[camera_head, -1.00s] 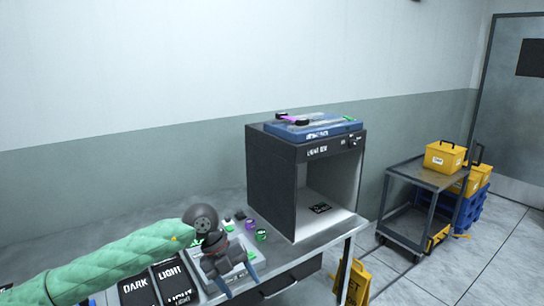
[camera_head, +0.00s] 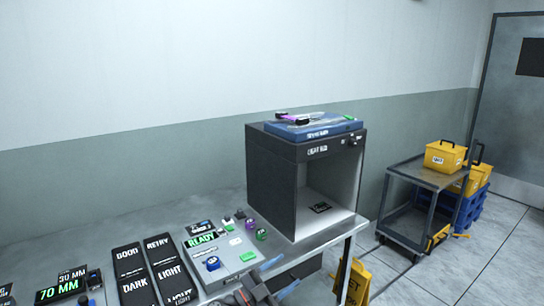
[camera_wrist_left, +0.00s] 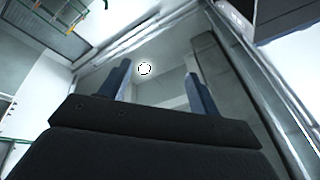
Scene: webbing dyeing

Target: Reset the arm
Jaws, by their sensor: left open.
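My left gripper (camera_head: 278,277) shows at the bottom edge of the head view, in front of the table's front edge. Its two blue fingers are apart with nothing between them. In the left wrist view the open fingers (camera_wrist_left: 158,85) also stand apart and empty, with a pale wall and a round bright spot beyond. Most of my left arm is out of the head view. My right gripper is in neither view.
On the table (camera_head: 345,231) stand a dark light box (camera_head: 270,185) with an open front, a control panel (camera_head: 222,252) reading READY, and black label boards (camera_head: 130,270). A cart (camera_head: 410,180) with yellow boxes stands right. A yellow floor sign (camera_head: 355,283) stands near the table's right end.

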